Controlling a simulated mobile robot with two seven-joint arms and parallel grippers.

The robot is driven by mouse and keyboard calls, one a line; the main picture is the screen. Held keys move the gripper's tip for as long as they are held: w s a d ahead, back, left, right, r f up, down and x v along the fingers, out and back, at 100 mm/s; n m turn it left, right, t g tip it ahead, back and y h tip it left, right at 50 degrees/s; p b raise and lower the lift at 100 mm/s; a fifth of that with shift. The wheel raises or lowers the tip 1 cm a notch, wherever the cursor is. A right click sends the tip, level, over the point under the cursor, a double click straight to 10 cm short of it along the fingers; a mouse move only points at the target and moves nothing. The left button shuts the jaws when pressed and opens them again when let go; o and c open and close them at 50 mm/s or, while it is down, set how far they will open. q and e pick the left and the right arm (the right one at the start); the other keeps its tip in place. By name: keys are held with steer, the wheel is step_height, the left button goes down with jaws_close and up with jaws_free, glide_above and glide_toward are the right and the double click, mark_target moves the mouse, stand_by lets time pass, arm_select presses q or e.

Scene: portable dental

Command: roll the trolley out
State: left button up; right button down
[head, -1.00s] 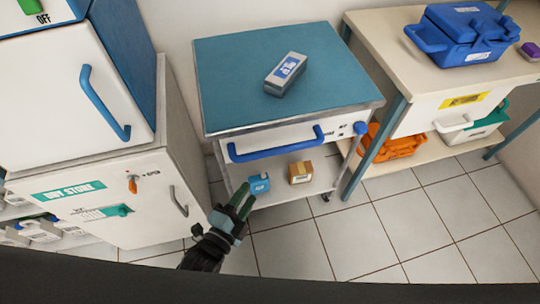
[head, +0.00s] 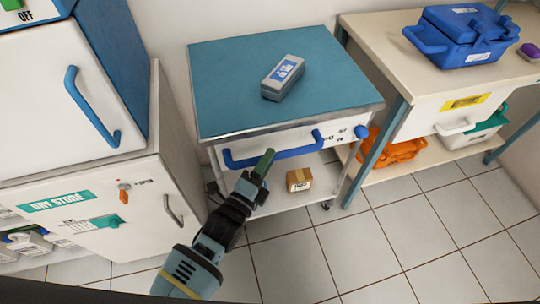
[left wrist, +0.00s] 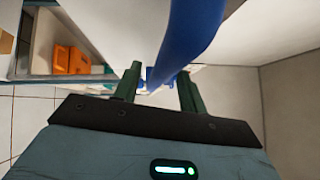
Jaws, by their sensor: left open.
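The trolley (head: 235,85) has a blue-green top, a white front and a long blue handle (head: 290,151). It stands between the white cabinet and the workbench. My left gripper (head: 264,164) is at the handle, left of its middle, with the arm coming up from below. In the left wrist view the open fingers (left wrist: 158,80) have the blue handle (left wrist: 186,45) running up from between them. I cannot tell whether they touch it. My right gripper is not in view.
A grey box (head: 283,78) lies on the trolley top, and a cardboard box (head: 299,180) on its lower shelf. A white cabinet (head: 100,205) stands close at the left, a workbench (head: 380,40) at the right. The tiled floor (head: 400,235) in front is clear.

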arm_select(q)
steer(key=shift+x, duration=1)
jaws_close()
